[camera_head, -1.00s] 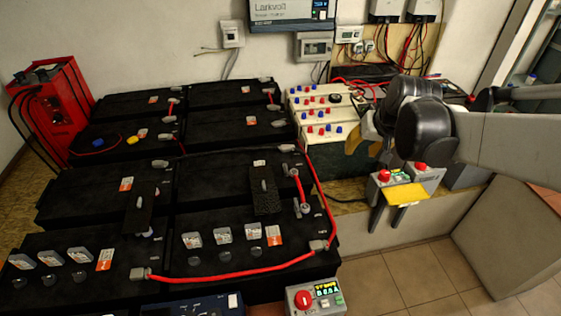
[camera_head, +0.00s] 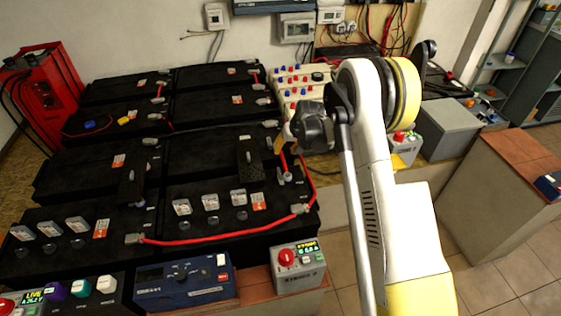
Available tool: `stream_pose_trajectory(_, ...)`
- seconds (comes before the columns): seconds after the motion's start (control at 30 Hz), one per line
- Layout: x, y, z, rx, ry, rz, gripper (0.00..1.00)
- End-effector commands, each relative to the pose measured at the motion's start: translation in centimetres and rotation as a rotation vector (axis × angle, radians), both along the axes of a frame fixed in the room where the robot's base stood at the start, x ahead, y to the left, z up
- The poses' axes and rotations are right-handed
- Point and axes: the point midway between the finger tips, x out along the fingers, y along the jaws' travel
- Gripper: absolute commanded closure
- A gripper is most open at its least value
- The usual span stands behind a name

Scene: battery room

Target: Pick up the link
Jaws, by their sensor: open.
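Several red links join the black batteries, and the task line does not settle which is meant. A short red link (camera_head: 283,163) runs between two terminals at the right of the middle batteries, partly hidden near my wrist. A long red link (camera_head: 225,238) runs along the front batteries to a grey terminal at right. My gripper (camera_head: 281,146) is mostly hidden behind my dark wrist joint. Only a yellowish edge shows, over the right side of the batteries near the short link. It is open, and I see nothing held. Its fingers are hard to make out.
A red unit (camera_head: 39,90) stands at far left. A blue meter (camera_head: 186,279) and a grey box with a red button (camera_head: 298,266) stand at the front edge. A cream case (camera_head: 300,80) stands behind my wrist. Tiled floor is clear at lower right.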

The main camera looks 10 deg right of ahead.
Motion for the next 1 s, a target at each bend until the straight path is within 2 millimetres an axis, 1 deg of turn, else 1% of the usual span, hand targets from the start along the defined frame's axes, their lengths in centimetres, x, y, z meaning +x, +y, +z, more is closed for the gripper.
stream_pose_trajectory(0.03,0.2,0.1,-0.5,0.0,0.0,0.0,0.61)
stream_pose_trajectory(0.17,0.5,0.2,-1.1,0.0,0.0,0.0,0.61)
stream_pose_trajectory(0.23,0.7,0.3,-1.8,0.0,0.0,0.001,0.61)
stream_pose_trajectory(0.4,1.8,0.7,-4.4,-0.001,0.0,0.001,0.61)
stream_pose_trajectory(0.5,2.3,0.9,-5.4,-0.001,-0.001,-0.001,0.61)
stream_pose_trajectory(0.73,2.4,1.0,-5.3,-0.001,0.0,0.0,0.61)
stream_pose_trajectory(0.77,2.4,1.0,-5.3,-0.001,0.0,0.0,0.68)
stream_pose_trajectory(0.8,2.4,1.0,-5.3,-0.001,0.0,0.0,0.8)
stream_pose_trajectory(0.87,2.4,1.0,-5.3,0.0,0.0,0.0,0.99)
stream_pose_trajectory(1.0,2.4,1.0,-5.3,0.0,0.0,0.0,1.0)
